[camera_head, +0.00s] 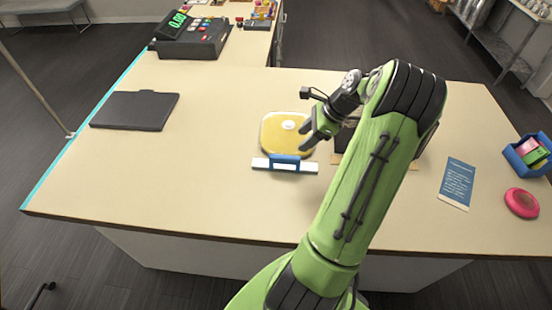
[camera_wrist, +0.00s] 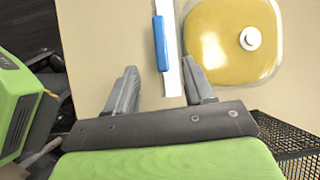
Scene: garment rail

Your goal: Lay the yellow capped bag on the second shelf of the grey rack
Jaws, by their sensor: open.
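The yellow capped bag (camera_head: 272,138) lies flat on the counter, its round white cap facing up. A white bar with a blue grip (camera_head: 285,158) lies along its near edge; I cannot tell whether they are joined. In the wrist view the bag (camera_wrist: 215,50) is at upper right, and the blue grip (camera_wrist: 160,43) is at top centre. My gripper (camera_head: 307,141) is open and empty at the bag's right side; in the wrist view its fingers (camera_wrist: 160,90) are spread, with the bar beyond them. A grey metal shelf unit (camera_head: 500,45) stands at the back right; I cannot tell whether it is the rack.
A black mesh container (camera_wrist: 290,135) shows in the wrist view. A dark flat pad (camera_head: 134,110) lies left, and a cash register (camera_head: 193,38) stands behind. A blue card (camera_head: 457,182), a pink round item (camera_head: 521,203) and a blue bin (camera_head: 526,160) are right. The front left counter is clear.

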